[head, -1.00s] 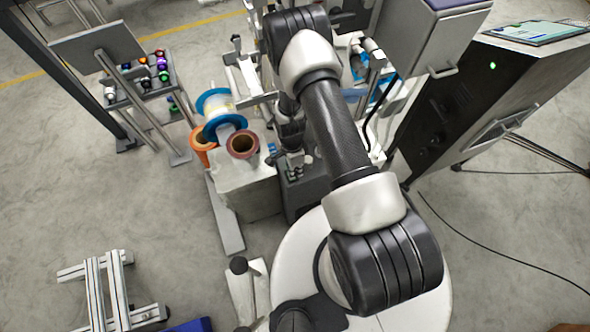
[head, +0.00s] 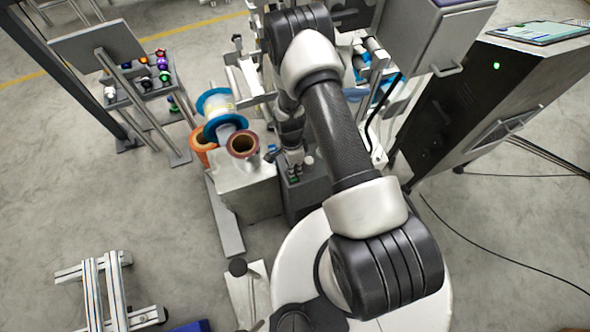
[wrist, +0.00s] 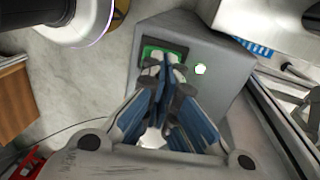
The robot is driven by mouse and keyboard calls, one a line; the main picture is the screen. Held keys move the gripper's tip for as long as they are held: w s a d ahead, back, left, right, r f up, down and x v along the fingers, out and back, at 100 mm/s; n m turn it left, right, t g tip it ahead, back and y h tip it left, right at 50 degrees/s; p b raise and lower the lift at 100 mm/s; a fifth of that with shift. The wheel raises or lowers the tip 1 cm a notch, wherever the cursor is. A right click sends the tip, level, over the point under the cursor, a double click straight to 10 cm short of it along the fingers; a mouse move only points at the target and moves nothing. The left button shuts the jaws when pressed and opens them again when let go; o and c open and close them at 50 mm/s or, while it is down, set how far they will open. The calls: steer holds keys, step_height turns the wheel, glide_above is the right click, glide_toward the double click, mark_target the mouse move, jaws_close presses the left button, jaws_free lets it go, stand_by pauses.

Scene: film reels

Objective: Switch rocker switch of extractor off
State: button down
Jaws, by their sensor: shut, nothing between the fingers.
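The extractor is a grey box (wrist: 222,80) in the wrist view, and appears as a dark grey box (head: 308,195) below my arm in the head view. Its rocker switch (wrist: 150,52) sits in a dark frame with green showing on its face. A small pale round light (wrist: 200,69) is to the right of the switch. My gripper (wrist: 165,60) is shut and empty, with its fingertips over the switch and hiding part of it. I cannot tell whether they touch it. In the head view my gripper (head: 294,160) is just above the box top.
Blue and orange film reels (head: 216,108) and a brown-red reel (head: 243,145) stand on a pale block left of the extractor. A dark cabinet (head: 460,110) with a green light stands right. A metal frame (head: 105,290) lies on open floor at lower left.

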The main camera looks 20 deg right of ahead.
steer(key=shift+r, duration=0.1)
step_height(320, 180, up, 14)
steer(key=w+p, duration=0.2)
steer(key=p, duration=0.1)
steer(key=shift+w+f+p, duration=0.2)
steer(key=shift+p, duration=0.2)
steer(key=shift+s+d+r+b, duration=0.1)
steer(key=shift+s+r+b, duration=0.15)
steer(key=shift+s+b, duration=0.3)
steer(key=f+b, duration=0.1)
steer(key=f, duration=0.3)
steer(key=s+f+b, duration=0.1)
steer(key=f, duration=0.4)
steer(key=s+f+b, duration=0.1)
steer(key=f, duration=0.3)
steer(key=shift+s+f, duration=0.25)
steer(key=shift+f, duration=0.15)
